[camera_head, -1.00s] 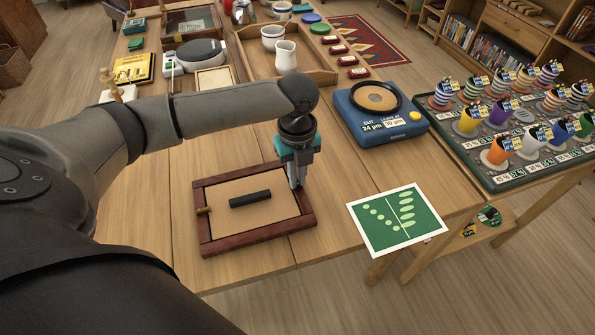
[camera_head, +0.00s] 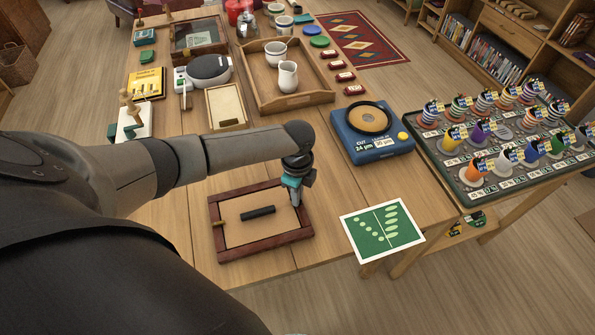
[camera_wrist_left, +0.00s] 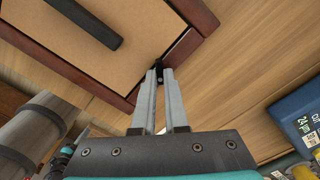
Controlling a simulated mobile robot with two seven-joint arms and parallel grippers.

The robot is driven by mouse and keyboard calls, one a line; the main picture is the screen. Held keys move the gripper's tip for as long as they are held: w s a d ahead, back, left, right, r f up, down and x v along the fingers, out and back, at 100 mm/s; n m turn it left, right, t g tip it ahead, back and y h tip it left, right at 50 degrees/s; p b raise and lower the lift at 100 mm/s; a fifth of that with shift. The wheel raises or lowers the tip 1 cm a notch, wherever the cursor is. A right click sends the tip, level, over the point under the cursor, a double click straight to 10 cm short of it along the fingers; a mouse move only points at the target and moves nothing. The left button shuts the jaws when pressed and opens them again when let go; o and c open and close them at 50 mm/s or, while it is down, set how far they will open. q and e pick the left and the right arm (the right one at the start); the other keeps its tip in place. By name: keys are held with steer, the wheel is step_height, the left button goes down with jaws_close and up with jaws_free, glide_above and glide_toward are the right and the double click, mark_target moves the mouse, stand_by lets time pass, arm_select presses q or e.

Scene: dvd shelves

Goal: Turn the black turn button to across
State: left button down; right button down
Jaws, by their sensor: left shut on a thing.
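A dark red wooden frame (camera_head: 235,252) with a tan backing board (camera_head: 238,229) lies flat on the table. A thick black bar (camera_head: 258,212) lies on the board. My left gripper (camera_head: 297,203) points down at the frame's right rail; its fingers largely hide the black turn button in the head view. In the left wrist view, the fingers (camera_wrist_left: 160,74) are shut on one end of the black turn button (camera_wrist_left: 184,47). Its visible part seems to run roughly along the rail; its exact angle is hard to tell. My right gripper is not seen.
A green-and-white card (camera_head: 383,231) lies right of the frame at the table edge. A blue device (camera_head: 372,133) stands behind the card, and a wooden tray (camera_head: 306,99) is further back. A side table with several colourful cups (camera_head: 478,172) is at the right.

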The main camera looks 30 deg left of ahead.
arm_select(q)
steer(key=n+p, duration=0.3)
steer(key=n, duration=0.1)
steer(key=shift+s+r+n+p, duration=0.1)
steer(key=shift+r+n+p, duration=0.05)
steer(key=shift+n+p, duration=1.5)
steer(key=shift+n, duration=0.75)
steer(key=c, duration=0.9)
jaws_free()
steer(key=shift+c, duration=0.2)
step_height(320, 180, up, 15)
steer(key=p, duration=0.4)
steer(key=shift+p, duration=0.4)
